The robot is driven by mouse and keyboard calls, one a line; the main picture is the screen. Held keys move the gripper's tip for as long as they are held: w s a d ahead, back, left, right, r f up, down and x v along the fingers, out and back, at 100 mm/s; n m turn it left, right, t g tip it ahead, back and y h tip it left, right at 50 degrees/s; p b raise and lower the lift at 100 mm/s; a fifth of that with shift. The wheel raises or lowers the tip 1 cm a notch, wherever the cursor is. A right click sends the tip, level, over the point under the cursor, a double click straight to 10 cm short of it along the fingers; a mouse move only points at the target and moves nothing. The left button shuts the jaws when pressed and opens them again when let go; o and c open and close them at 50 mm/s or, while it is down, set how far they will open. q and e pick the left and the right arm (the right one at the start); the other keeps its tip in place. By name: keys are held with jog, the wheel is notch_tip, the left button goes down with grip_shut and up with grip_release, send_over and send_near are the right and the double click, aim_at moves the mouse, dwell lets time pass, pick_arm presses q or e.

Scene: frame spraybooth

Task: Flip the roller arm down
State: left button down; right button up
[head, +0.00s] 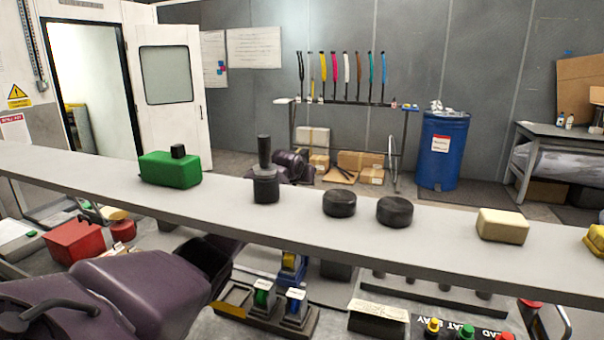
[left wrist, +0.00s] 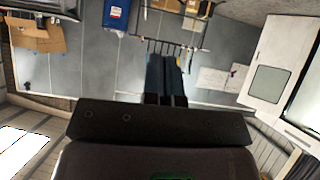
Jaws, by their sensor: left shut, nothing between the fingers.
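I cannot pick out the roller arm for certain. Low in the head view, partly under the grey rail, stands a dark base with small yellow, blue and green fittings (head: 291,301); they are too small to tell whether one is a roller arm. My left arm comes in from the lower left and passes behind the rail. Its purple wrist seems to show beyond the rail, behind a black upright knob. In the left wrist view my left gripper (left wrist: 166,62) has its dark fingers together, with nothing seen between them. My right gripper is not in view.
The grey rail (head: 451,243) crosses the head view. On it stand a green box (head: 170,171), the black knob (head: 265,184), two black pucks (head: 339,203) and a cream block (head: 502,226). A red box (head: 74,244) is at lower left, a button panel (head: 465,328) at lower right.

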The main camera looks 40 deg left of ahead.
pick_arm(q)
jog(key=shift+s+d+r, duration=0.15)
jog(key=shift+s+r, duration=0.35)
jog(key=shift+r, duration=0.3)
jog(key=shift+s+d+r, duration=0.1)
jog(key=shift+s+r, duration=0.4)
jog(key=shift+r, duration=0.25)
